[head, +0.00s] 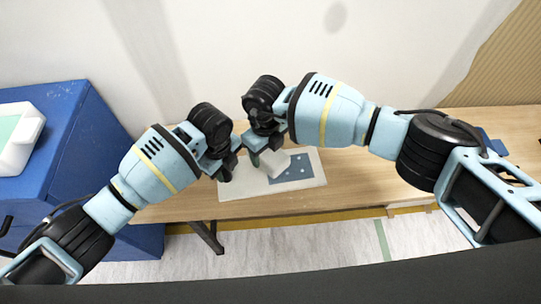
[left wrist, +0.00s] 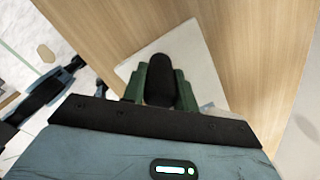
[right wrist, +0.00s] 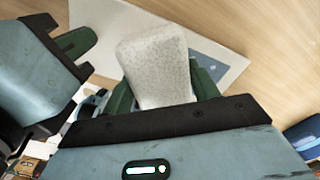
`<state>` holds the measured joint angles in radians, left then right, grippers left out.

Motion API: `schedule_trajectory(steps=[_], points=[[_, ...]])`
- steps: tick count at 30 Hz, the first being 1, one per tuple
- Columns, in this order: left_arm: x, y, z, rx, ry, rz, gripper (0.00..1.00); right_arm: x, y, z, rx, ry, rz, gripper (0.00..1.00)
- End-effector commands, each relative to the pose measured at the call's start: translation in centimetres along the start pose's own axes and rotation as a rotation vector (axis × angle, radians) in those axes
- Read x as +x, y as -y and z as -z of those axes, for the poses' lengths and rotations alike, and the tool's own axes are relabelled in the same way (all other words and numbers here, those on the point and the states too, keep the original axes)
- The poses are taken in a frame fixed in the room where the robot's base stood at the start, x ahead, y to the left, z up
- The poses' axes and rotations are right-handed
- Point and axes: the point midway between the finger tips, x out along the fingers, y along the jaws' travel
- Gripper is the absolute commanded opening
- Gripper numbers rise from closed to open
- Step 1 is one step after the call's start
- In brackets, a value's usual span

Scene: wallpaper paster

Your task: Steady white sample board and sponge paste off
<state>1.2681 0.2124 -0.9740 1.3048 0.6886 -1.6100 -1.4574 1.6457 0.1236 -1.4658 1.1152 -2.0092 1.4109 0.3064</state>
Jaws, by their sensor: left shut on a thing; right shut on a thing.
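The white sample board (head: 248,187) lies flat on the wooden table, with a blue patch (head: 293,170) bearing pale spots on its right part. My left gripper (head: 224,172) is over the board's left side. In the left wrist view (left wrist: 160,85) its green fingers are shut on a dark rounded thing (left wrist: 160,78); I cannot tell whether this is fixed to the board. My right gripper (head: 264,155) is shut on a pale sponge (head: 275,163), also seen in the right wrist view (right wrist: 157,70), above the board beside the blue patch. Whether the sponge touches the board is unclear.
A blue cabinet (head: 75,135) stands at the left with a white tray (head: 25,140) on top. A small blue thing (head: 490,142) lies at the table's right. The wall is close behind. My two grippers are near each other.

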Motion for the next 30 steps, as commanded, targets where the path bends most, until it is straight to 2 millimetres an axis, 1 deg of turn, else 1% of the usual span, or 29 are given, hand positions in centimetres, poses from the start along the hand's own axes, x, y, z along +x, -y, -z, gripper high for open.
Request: schedule_trajectory(steps=[1,3,6,9,15,16,21,27,28,30], points=[[0.2,-0.1,0.0,-0.001,0.0,-0.004,0.0,-0.9,0.1,-0.1,0.0,0.003,0.001,0.36],[0.2,-0.1,0.0,-0.001,0.0,-0.004,0.0,-2.0,0.0,-0.1,0.0,0.005,0.0,0.36],[0.2,-0.1,0.0,-0.001,0.0,-0.003,0.0,-3.1,0.0,0.0,0.0,0.003,0.0,0.36],[0.2,-0.1,0.0,-0.002,0.0,-0.004,0.0,-3.6,0.1,0.0,0.001,0.002,0.0,0.36],[0.2,-0.1,0.0,-0.002,0.0,-0.003,0.0,-3.6,0.1,0.0,0.002,0.001,0.0,0.36],[0.2,-0.1,0.0,-0.002,0.0,-0.003,0.0,-3.6,0.1,0.0,0.002,0.001,0.0,0.58],[0.2,-0.1,0.0,-0.002,0.0,-0.003,0.0,-3.6,0.1,0.0,0.001,0.001,0.0,0.36],[0.2,-0.1,0.0,-0.002,0.0,-0.003,0.0,-3.6,0.0,0.0,0.001,0.001,0.0,0.36],[0.2,-0.1,0.0,-0.002,0.0,-0.003,0.3,-3.6,0.0,0.0,0.001,0.001,0.0,0.36],[0.2,-0.1,0.0,-0.002,0.0,-0.003,0.39,-3.6,0.0,0.0,0.001,0.001,0.0,0.36]])
